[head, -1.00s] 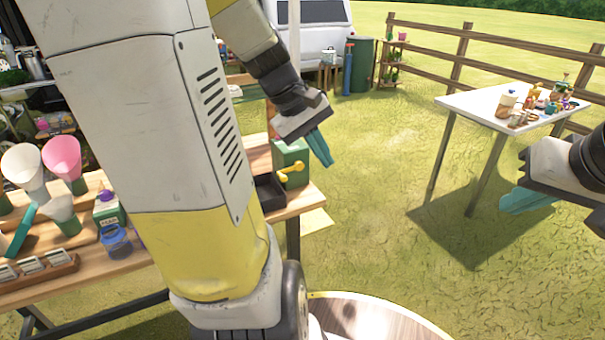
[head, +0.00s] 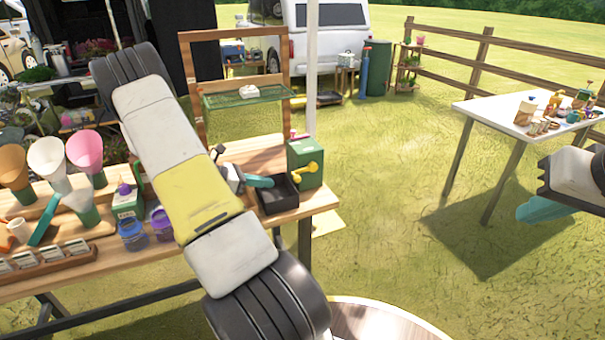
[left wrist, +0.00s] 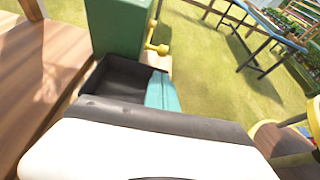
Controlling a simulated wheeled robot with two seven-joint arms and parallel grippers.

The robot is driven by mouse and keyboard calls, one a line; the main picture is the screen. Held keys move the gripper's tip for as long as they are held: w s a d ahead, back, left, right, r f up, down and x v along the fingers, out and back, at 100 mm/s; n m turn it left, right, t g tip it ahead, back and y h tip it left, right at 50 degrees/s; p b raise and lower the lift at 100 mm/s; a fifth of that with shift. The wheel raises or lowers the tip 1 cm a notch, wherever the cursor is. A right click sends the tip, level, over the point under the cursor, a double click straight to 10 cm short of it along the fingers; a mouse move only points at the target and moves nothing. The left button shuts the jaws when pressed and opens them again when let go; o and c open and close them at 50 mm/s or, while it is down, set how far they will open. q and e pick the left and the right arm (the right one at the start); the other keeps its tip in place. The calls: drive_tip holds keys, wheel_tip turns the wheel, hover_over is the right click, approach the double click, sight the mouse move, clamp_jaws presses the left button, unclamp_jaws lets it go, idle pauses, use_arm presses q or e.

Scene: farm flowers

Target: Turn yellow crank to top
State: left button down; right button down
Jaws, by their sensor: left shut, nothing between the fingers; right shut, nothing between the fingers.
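The yellow crank (head: 308,169) is on the side of a green box (head: 303,157) at the right end of the wooden bench. Its knob end points to the left in the head view. In the left wrist view the crank (left wrist: 157,46) shows on the right side of the green box (left wrist: 117,28). My left gripper (head: 259,182), with teal fingers, is shut and empty. It is over or beside the black tray, a little left of and below the crank and apart from it. My right gripper (head: 540,210) is shut and empty at the right edge.
A black open tray (head: 277,199) sits in front of the green box. Flower cones (head: 48,158), jars (head: 132,233) and a card rack (head: 45,262) fill the bench's left part. A white table (head: 500,115) stands at the right. Grass between is free.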

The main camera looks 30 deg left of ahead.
sight(295, 178)
use_arm(q)
drive_tip(key=x, duration=0.9)
drive_tip(key=shift+d, duration=0.15)
drive_tip(key=shift+r+g+y, duration=0.8)
drive_tip(key=shift+r+g, duration=0.3)
drive_tip(key=shift+r, duration=0.8)
